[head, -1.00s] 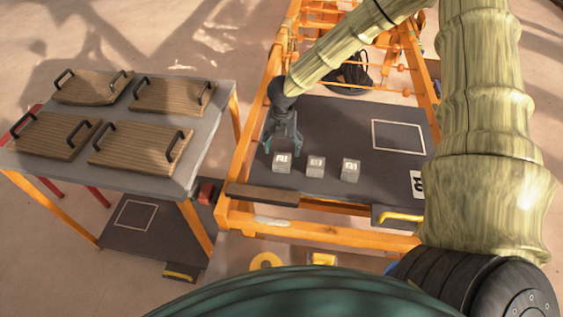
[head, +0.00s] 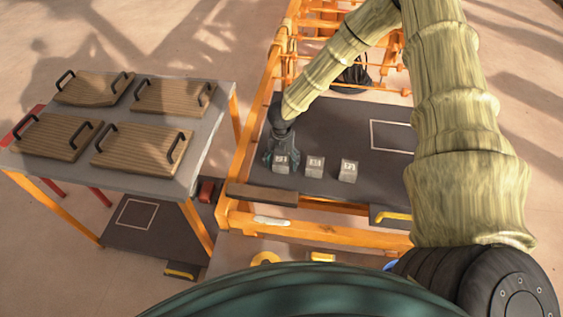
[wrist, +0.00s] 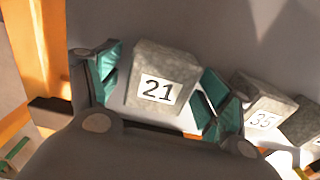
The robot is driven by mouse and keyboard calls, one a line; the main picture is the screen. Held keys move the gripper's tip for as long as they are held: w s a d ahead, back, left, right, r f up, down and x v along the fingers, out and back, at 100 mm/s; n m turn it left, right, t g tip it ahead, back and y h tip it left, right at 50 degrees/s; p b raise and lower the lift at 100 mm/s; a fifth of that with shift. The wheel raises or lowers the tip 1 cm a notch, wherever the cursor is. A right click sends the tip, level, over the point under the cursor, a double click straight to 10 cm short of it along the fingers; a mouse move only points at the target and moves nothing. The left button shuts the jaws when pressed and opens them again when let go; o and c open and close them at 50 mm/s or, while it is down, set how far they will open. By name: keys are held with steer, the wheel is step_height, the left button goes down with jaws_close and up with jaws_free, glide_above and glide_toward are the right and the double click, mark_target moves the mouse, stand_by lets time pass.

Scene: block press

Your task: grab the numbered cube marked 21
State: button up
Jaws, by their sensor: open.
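The cube marked 21 (wrist: 165,64) is a grey stone-like block with a white label. In the wrist view it sits between the two teal fingers of my open gripper (wrist: 160,88), its number facing the camera. In the head view this cube (head: 282,163) is the leftmost of three in a row on the dark table top. My gripper (head: 281,152) is down at it, partly behind it. I cannot tell whether the fingers touch the cube.
A cube marked 35 (wrist: 266,102) stands close beside the right finger; it is the middle cube (head: 315,167) in the head view. A third cube (head: 348,171) is further right. A grey table (head: 205,130) with wooden trays stands left.

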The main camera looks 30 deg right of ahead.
steer(key=shift+f, duration=0.1)
steer(key=c, duration=1.3)
steer(key=shift+c, duration=0.4)
